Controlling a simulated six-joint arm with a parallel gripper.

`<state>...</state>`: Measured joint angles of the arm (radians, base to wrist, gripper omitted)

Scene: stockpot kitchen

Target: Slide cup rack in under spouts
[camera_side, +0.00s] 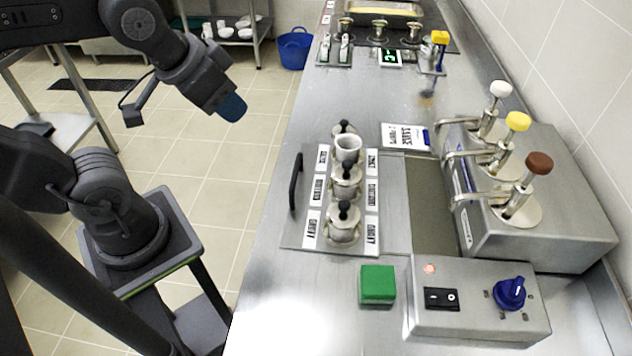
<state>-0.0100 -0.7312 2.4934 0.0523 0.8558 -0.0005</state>
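The cup rack (290,232) is a flat metal tray on the steel counter, with a black handle (296,181) along its left edge. Metal cups (343,222) stand on it in a row between white label strips; several have black knobs, and one (348,149) looks open. The spouts (468,154) reach left from a steel pump box with white, yellow and brown knobs. The rack lies left of the spouts, apart from them, with a darker strip between. My gripper (231,107) is in the air at upper left, away from the rack; its fingers cannot be made out.
A green block (377,284) sits in front of the rack. A control box (478,300) with a blue dial stands at front right. A white card (405,137) lies behind the rack. A yellow-topped pump (438,52) stands farther back. The counter's left edge is close to the handle.

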